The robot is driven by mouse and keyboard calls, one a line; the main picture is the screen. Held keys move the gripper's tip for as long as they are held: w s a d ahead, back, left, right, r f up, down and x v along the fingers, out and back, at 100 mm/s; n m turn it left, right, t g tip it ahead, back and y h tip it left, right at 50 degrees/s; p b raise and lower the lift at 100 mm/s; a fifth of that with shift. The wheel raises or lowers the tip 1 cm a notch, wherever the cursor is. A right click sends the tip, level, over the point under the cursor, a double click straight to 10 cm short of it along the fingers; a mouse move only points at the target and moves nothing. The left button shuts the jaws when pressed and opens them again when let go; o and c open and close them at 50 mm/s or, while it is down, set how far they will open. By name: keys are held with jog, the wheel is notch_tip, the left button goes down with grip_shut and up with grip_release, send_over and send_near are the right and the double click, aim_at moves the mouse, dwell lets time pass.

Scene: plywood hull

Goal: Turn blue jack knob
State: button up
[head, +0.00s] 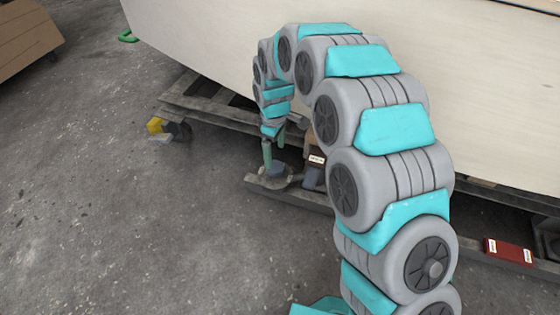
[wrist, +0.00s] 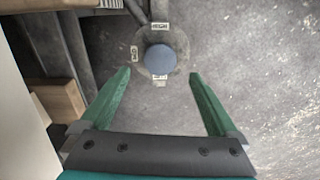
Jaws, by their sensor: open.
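The blue jack knob (wrist: 160,58) is round and sits on a grey round base with small white labels around it, in the upper middle of the wrist view. My gripper (wrist: 160,75) is open, with its two green fingers spread to either side of and below the knob in that view. Nothing is between the fingertips, and I cannot tell the exact height gap. In the head view my gripper (head: 273,155) points down over the jack at the low frame's end. The knob is hard to make out there, and its base (head: 275,178) is partly hidden by the fingers.
A large pale plywood hull (head: 210,45) rises behind my arm. A wooden frame (head: 205,103) lies beneath it, with a yellow block (head: 155,125) at its left. A dark red box (head: 508,250) lies at right. Brown blocks (wrist: 58,100) show left of the gripper.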

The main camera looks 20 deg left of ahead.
aim_at(275, 166)
notch_tip(275, 166, down, 7)
jog(key=shift+r+b, duration=0.2)
jog(key=shift+b, duration=0.2)
jog(key=shift+c, duration=0.3)
jog(key=c, duration=1.3)
jog(key=shift+r+m, duration=0.1)
jog(key=shift+m, duration=0.3)
jog(key=m+p, duration=0.2)
jog(key=m, duration=0.1)
jog(key=shift+m, duration=0.3)
jog(key=m+p, duration=0.1)
jog(key=m, duration=0.3)
jog(key=shift+m+p, duration=0.4)
